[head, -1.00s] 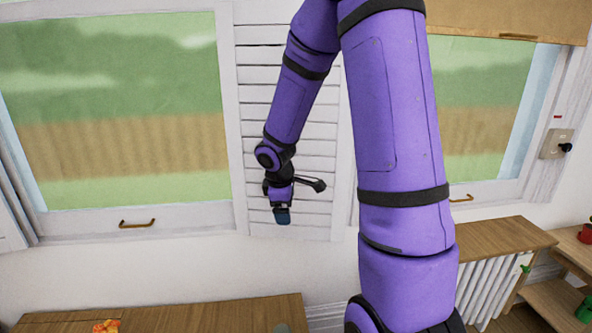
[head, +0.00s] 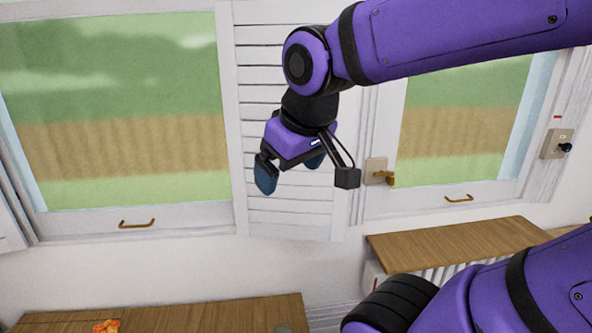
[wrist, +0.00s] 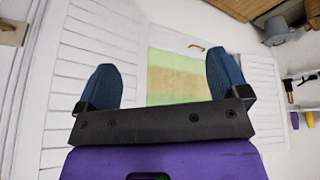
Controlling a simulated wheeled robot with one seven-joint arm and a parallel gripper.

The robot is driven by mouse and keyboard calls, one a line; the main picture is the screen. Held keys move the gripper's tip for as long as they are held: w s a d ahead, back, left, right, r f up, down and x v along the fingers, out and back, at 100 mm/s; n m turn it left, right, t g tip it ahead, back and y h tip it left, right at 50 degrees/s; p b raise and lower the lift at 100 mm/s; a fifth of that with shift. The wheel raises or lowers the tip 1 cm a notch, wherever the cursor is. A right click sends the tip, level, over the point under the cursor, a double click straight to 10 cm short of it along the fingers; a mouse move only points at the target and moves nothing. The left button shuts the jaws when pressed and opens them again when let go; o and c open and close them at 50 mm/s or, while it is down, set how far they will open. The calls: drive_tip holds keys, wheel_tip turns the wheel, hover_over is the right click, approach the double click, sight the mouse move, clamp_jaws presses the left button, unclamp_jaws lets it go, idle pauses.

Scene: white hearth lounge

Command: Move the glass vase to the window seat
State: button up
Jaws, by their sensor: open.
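My gripper (head: 290,170) is raised in front of the white louvred shutter in the head view. Its two blue fingers are apart with nothing between them, as the wrist view (wrist: 165,72) also shows. I cannot make out the glass vase for sure. A small greyish rounded top (head: 283,328) shows at the bottom edge of the head view, mostly cut off; I cannot tell what it is. A wooden top (head: 215,312) runs along the wall below the left window; I cannot tell if it is the window seat.
Orange items (head: 106,326) lie on the left wooden top. A second wooden top (head: 460,240) stands over a radiator below the right window. The wrist view shows a grey object (wrist: 277,30) by a wooden surface and a shelf edge at right. Air around my gripper is clear.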

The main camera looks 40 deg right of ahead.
drive_tip(key=shift+s+a+r+m+y, duration=0.2)
drive_tip(key=shift+s+a, duration=0.15)
drive_tip(key=shift+s, duration=0.4)
drive_tip(key=shift+s+a+r+m+y, duration=0.1)
drive_tip(key=shift+s+a+r+y, duration=0.2)
drive_tip(key=shift+s, duration=0.4)
drive_tip(key=shift+f, duration=0.1)
